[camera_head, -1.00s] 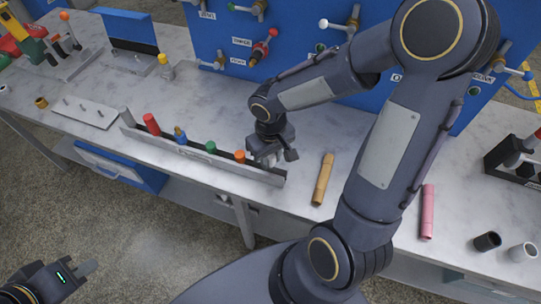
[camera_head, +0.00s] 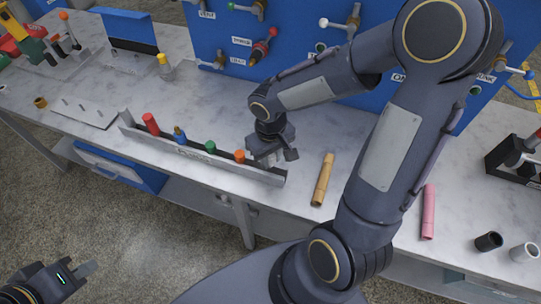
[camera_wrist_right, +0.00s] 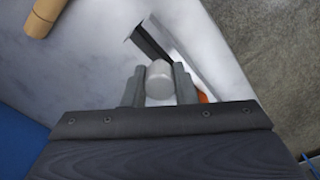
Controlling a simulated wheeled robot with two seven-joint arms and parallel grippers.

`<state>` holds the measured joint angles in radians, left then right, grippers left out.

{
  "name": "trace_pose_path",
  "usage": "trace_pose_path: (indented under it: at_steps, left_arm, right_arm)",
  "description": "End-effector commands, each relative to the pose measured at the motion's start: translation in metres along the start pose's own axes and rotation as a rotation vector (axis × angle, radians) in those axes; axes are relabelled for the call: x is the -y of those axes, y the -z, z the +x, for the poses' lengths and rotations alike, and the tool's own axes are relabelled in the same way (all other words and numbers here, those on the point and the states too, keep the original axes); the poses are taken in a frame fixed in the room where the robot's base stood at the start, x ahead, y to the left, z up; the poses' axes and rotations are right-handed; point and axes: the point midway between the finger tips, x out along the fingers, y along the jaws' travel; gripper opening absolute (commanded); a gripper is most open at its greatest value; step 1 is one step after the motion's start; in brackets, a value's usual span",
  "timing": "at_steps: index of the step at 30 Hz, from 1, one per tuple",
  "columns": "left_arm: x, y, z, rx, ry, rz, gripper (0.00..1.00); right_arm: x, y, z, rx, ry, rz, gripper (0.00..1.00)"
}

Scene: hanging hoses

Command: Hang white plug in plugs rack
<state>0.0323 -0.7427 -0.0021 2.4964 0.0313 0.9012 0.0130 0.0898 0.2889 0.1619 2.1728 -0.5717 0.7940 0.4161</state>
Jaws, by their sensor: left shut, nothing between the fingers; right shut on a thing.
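The white plug (camera_wrist_right: 160,82) is between the fingers of my right gripper (camera_wrist_right: 159,88) in the right wrist view, its round end showing. In the head view my right gripper (camera_head: 268,158) is at the right end of the long grey plugs rack (camera_head: 215,166), beside the orange plug (camera_head: 239,156); the white plug is mostly hidden there. Red (camera_head: 150,124), blue (camera_head: 179,134) and green (camera_head: 210,147) plugs stand further left along the rack. In the wrist view the rack (camera_wrist_right: 205,65) lies just beyond the held plug; whether they touch cannot be told. My left gripper (camera_head: 86,268) is shut and empty, low at the left, away from the table.
A tan cylinder (camera_head: 323,179) and a pink one (camera_head: 428,211) lie on the table to the right. Black (camera_head: 488,241) and white (camera_head: 524,252) short cylinders are near the front right edge. A blue panel (camera_head: 300,25) with valves stands behind. A pegged plate (camera_head: 85,111) is left of the rack.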

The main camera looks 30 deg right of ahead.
Motion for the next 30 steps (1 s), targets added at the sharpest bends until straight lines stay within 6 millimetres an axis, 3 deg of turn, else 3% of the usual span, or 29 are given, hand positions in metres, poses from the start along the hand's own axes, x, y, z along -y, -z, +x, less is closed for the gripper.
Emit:
trace_pose_path:
  at_steps: [30]
  left_arm:
    - [0.009,-0.01,0.019,0.0,0.0,0.0,0.0]
  right_arm:
    - [0.0,0.0,0.024,-0.001,0.0,0.0,0.04]
